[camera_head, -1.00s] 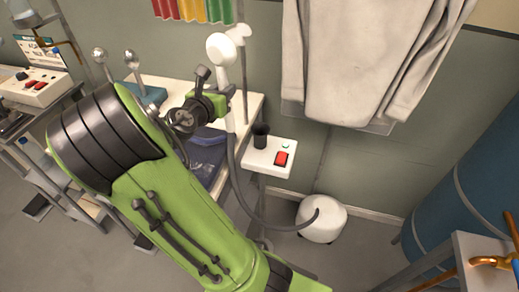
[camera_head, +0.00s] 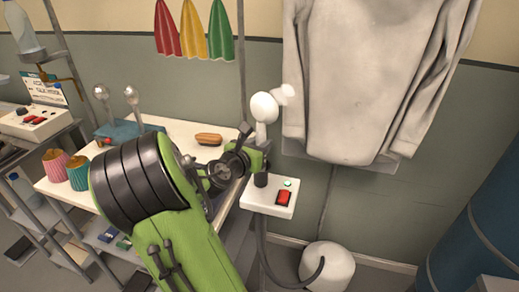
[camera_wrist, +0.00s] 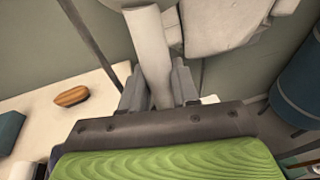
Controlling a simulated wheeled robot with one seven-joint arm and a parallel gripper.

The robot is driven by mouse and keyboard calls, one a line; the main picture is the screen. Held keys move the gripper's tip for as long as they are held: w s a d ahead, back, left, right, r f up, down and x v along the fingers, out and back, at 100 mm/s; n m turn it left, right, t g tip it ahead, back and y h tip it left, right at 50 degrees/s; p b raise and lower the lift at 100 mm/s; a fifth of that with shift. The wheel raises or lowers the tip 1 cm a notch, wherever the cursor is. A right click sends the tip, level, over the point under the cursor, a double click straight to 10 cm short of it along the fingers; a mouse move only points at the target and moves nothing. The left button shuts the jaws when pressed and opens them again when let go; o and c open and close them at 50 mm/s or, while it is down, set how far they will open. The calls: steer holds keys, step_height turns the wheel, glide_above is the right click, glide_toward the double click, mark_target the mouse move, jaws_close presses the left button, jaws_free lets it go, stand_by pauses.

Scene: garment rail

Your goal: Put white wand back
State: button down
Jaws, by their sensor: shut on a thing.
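The white wand (camera_head: 264,107) stands roughly upright with its round head at the top. My gripper (camera_head: 258,158) is shut on its shaft. In the wrist view the wand's pale shaft (camera_wrist: 150,55) runs up between my two fingers (camera_wrist: 156,92). A black cup (camera_head: 261,180) on a small white shelf box (camera_head: 257,207) with a red switch is directly below my gripper. The wand's lower end is hidden by my gripper, so I cannot tell whether it is in the cup or above it. A dark hose (camera_head: 264,245) hangs below the box and runs to a white round base unit (camera_head: 327,267).
A grey garment (camera_head: 370,80) hangs to the right of the wand. A white table (camera_head: 185,132) at left holds a brown brush (camera_head: 209,139), cups and a teal block with metal knobs. A blue cylinder (camera_head: 485,225) stands at far right.

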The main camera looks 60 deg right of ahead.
steer(key=c, duration=0.8)
jaws_free()
steer(key=p+v, duration=0.2)
steer(key=v, duration=1)
steer(key=a+f+m+t+y, duration=0.2)
steer(key=a+f+m+y, duration=0.5)
steer(key=m, duration=0.3)
steer(key=s+a+r+m+t+y, duration=0.1)
steer(key=a+r+m+y, duration=0.1)
steer(key=a, duration=0.5)
steer(key=s+a+r+m+t+y, duration=0.1)
steer(key=a+r+m+y, duration=0.1)
steer(key=a, duration=0.5)
steer(key=s+a+r+m+t+y, duration=0.1)
steer(key=a+r+m+t+y, duration=0.1)
steer(key=a, duration=0.6)
steer(key=shift+s+a+m+y, duration=0.1)
steer(key=shift+s+m+y, duration=0.15)
steer(key=shift+m+y, duration=0.85)
